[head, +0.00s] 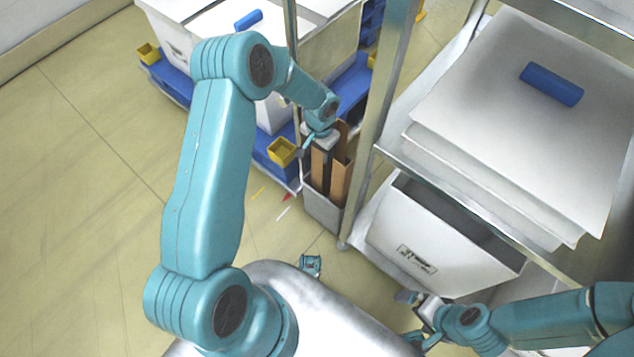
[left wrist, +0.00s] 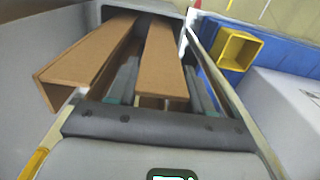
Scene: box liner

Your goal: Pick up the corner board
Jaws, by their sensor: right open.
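Brown cardboard corner boards (head: 338,181) stand upright in a narrow grey bin (head: 322,212) beside the shelf post. My left gripper (head: 318,143) is over the bin, at the boards' upper ends. In the left wrist view, one corner board (left wrist: 160,62) lies between the two spread fingers of my left gripper (left wrist: 162,88), close to the right finger, with a gap at the left one. Another corner board (left wrist: 85,68) is outside the left finger. My right gripper (head: 425,310) is open and empty, low in front of the shelf.
A metal shelf (head: 395,165) stands on the right, with stacked white sheets, a blue roll (head: 552,84) and a white box (head: 440,245). A blue cart (head: 350,88) with yellow bins (head: 282,151) is behind the grey bin. The floor at left is clear.

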